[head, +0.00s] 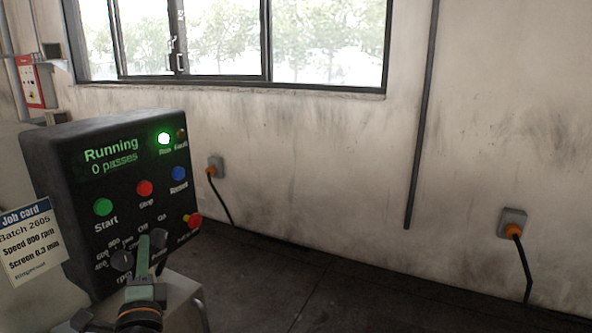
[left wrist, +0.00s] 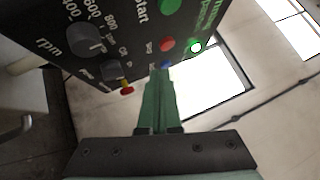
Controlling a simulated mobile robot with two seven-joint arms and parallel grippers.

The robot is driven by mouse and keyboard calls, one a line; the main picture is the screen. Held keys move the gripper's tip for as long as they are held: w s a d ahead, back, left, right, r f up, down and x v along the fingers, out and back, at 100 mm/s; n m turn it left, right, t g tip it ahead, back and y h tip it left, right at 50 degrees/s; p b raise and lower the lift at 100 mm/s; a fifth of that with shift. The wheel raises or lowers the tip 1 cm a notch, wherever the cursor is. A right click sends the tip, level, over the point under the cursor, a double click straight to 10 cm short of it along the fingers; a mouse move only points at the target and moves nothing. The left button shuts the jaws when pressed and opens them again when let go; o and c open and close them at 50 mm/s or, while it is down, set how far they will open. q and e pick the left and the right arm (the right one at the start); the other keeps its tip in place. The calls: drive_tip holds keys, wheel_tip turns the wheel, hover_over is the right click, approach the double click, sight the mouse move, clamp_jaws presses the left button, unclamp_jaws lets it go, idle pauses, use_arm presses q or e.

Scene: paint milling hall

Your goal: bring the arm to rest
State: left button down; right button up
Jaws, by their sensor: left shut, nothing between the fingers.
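My left gripper (head: 151,243) is in front of the lower part of a black control panel (head: 70,160) in the head view. Its green fingers are together and empty; they also show in the left wrist view (left wrist: 162,72), pointing at the panel. I cannot tell whether the tips touch it. The panel's display (head: 110,159) reads "Running, 0 passes" and a green lamp (head: 164,138) is lit. A green Start button (head: 103,207), red Stop button (head: 145,188) and blue button (head: 179,173) are on its face. My right gripper is not in view.
A red and yellow knob (head: 192,221) and an rpm dial (left wrist: 85,38) sit low on the panel, close to the gripper. A job card (head: 32,243) is at the left. Wall sockets (head: 215,166) (head: 513,222) have cables. The floor (head: 350,300) to the right is clear.

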use_arm(q)
drive_tip(key=s+d+f+n+g+h, duration=0.2)
drive_tip(key=s+f, duration=0.1)
drive_tip(key=f, duration=0.5)
drive_tip(key=s+d+f+n+g+h, duration=0.1)
drive_tip(key=s+d+f+h, duration=0.15)
drive_tip(key=f, duration=0.55)
drive_tip(key=s+d+f+n+g+h, duration=0.2)
drive_tip(key=d+f, duration=0.1)
drive_tip(key=f, duration=0.5)
drive_tip(key=s+d+f+n+g+h, duration=0.2)
drive_tip(key=s+d+f+n, duration=0.1)
drive_tip(key=s+f, duration=0.4)
drive_tip(key=s+d+f+n+g+h, duration=0.2)
drive_tip(key=s+d+f+n+g, duration=0.1)
drive_tip(key=s+f, duration=0.5)
drive_tip(key=s+d+n+p, duration=0.1)
drive_tip(key=s+n, duration=0.1)
drive_tip(key=s, duration=0.1)
drive_tip(key=shift+s+f+n, duration=0.2)
drive_tip(key=shift+n, duration=0.1)
drive_tip(key=shift+d, duration=0.1)
